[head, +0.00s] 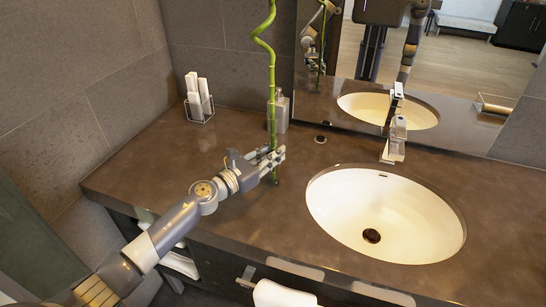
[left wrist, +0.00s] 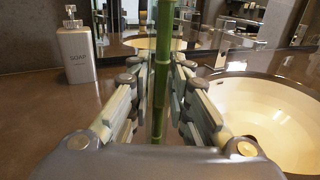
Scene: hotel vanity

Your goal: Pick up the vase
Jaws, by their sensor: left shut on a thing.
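A tall, thin, curly green bamboo stalk (head: 272,80) stands near the back left of the brown counter, its top cut off by the frame. In the left wrist view the stalk (left wrist: 163,70) runs upright between the finger pads. The stalk's lower end shows just below the fingers; I cannot tell if it touches the counter. My right gripper is not directly in view.
A soap dispenser (head: 280,112) stands close behind the stalk; it also shows in the left wrist view (left wrist: 76,52). A holder with white rolled items (head: 199,105) is at the back left. The sink (head: 345,215) and faucet (head: 394,145) are to the right, the mirror (head: 460,60) behind.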

